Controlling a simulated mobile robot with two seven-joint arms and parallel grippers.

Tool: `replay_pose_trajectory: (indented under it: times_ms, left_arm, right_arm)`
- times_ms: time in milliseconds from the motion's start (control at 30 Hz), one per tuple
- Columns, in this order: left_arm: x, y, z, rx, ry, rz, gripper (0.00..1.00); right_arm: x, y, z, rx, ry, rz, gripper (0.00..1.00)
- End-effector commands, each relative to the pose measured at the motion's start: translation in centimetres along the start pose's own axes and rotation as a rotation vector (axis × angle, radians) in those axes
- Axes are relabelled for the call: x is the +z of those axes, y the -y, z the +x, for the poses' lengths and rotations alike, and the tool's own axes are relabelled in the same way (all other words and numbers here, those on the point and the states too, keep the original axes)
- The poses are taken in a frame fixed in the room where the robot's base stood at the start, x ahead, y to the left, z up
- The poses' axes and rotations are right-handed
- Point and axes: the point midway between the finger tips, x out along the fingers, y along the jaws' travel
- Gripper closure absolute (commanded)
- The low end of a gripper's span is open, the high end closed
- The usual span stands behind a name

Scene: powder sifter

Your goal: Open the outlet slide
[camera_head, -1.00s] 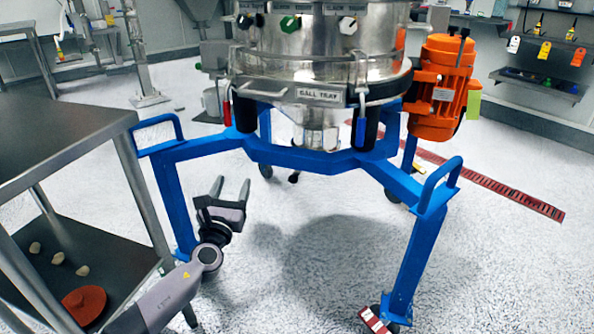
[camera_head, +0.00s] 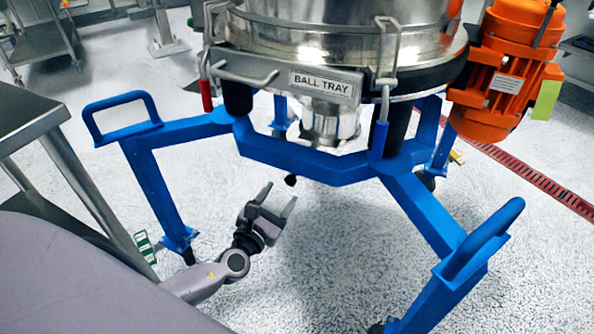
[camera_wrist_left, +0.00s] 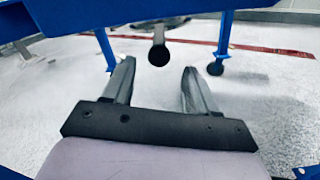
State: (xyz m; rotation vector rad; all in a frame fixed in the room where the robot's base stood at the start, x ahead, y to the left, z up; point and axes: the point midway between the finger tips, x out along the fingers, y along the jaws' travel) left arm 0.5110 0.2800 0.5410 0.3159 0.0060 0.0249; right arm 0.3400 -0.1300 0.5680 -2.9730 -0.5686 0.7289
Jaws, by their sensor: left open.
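The sifter's steel outlet (camera_head: 330,122) hangs below the drum, partly hidden by the blue frame. A small black knob (camera_head: 290,180), which looks like the outlet slide's handle, shows just below the frame's front bar. In the left wrist view the round black knob (camera_wrist_left: 159,54) sits on a short rod, beyond and between the fingertips. My left gripper (camera_head: 279,197) is open and empty, pointing up toward the knob from below. The knob appears apart from the fingers. The slide plate itself is hidden. My right gripper is not in view.
The blue frame (camera_head: 300,160) has legs and looped handles on both sides of my left arm. An orange motor (camera_head: 500,80) hangs at the right. A steel table (camera_head: 25,115) stands at the left. The floor under the sifter is mostly clear.

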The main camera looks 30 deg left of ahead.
Motion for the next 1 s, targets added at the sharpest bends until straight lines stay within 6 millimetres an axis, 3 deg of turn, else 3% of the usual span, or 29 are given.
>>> replay_pose_trajectory:
  times_ms: [500,900,1000]
  left_arm:
    - [0.0,0.0,6.3,0.003,0.001,-0.002,0.42]
    - [0.1,0.0,6.9,0.001,0.001,-0.001,0.42]
    - [0.1,-0.1,6.9,0.001,0.001,-0.001,0.75]
  right_arm:
    - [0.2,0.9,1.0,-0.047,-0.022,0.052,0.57]
    - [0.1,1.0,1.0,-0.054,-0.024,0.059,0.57]
    - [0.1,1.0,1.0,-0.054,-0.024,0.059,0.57]
